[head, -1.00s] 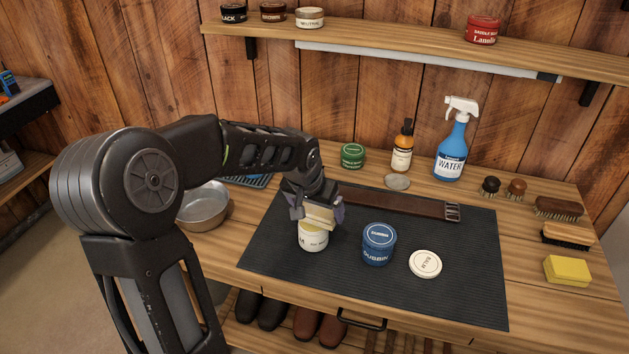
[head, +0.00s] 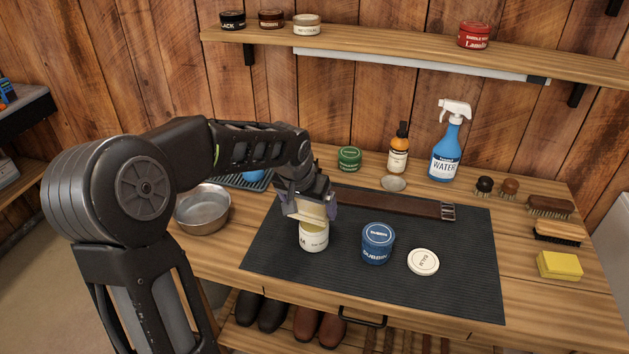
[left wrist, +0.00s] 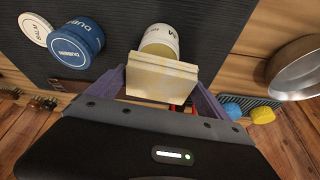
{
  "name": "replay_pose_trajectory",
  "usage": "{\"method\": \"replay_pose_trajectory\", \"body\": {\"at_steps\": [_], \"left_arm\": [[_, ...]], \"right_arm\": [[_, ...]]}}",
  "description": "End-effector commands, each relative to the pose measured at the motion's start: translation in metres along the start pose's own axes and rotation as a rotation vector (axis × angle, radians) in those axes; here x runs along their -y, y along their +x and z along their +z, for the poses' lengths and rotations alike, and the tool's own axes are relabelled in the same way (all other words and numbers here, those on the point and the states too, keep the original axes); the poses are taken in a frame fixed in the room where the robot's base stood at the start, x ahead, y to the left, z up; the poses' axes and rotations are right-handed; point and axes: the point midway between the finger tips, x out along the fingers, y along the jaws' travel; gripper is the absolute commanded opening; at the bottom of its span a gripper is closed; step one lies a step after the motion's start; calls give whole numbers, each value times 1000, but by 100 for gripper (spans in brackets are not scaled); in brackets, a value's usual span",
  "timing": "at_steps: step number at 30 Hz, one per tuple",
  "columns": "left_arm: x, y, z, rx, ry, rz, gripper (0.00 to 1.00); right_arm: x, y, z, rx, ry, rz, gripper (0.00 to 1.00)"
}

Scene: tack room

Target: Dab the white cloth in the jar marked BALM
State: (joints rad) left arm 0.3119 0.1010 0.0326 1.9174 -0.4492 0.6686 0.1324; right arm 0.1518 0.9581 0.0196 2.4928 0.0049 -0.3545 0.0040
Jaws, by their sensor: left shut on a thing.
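My left gripper (head: 308,203) is shut on a pale cream folded pad, the cloth (head: 304,212), and holds it at the mouth of an open white jar (head: 313,241). The jar stands on the dark mat, its label partly turned away with an "M" showing. In the left wrist view the cloth (left wrist: 161,78) sits between the purple fingers and hides part of the jar (left wrist: 160,40). I cannot tell whether the cloth touches the contents. The white lid marked BALM (head: 423,261) lies flat on the mat. My right gripper is not in view.
A closed blue DUBBIN jar (head: 378,244) stands close to the right of the white jar on the mat (head: 450,290). A brown strap (head: 400,204) lies behind. A metal bowl (head: 203,208) is at the left. A spray bottle (head: 446,145) and brushes stand behind and right.

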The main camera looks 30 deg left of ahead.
Motion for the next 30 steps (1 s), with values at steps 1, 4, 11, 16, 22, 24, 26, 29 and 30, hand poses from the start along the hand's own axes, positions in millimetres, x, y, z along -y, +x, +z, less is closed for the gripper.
{"method": "replay_pose_trajectory", "body": {"at_steps": [1,4,11,16,22,24,26,29,30], "left_arm": [[0,-4,-2,-1,0,0,51],[0,-9,-5,-1,1,0,51],[0,-19,-11,-3,2,0,51],[0,-27,-15,-3,2,0,51],[0,-35,-20,-2,2,0,51],[0,-38,-21,-2,2,0,51],[0,-41,-23,-2,2,0,51],[-1,-45,-25,-2,3,0,51],[-1,-46,-26,-2,3,1,51]], "right_arm": [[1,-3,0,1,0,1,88],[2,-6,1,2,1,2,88],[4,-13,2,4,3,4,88],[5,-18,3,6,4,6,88],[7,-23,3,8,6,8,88],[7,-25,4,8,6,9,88],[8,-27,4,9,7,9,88],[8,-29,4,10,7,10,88],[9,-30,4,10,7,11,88]]}}
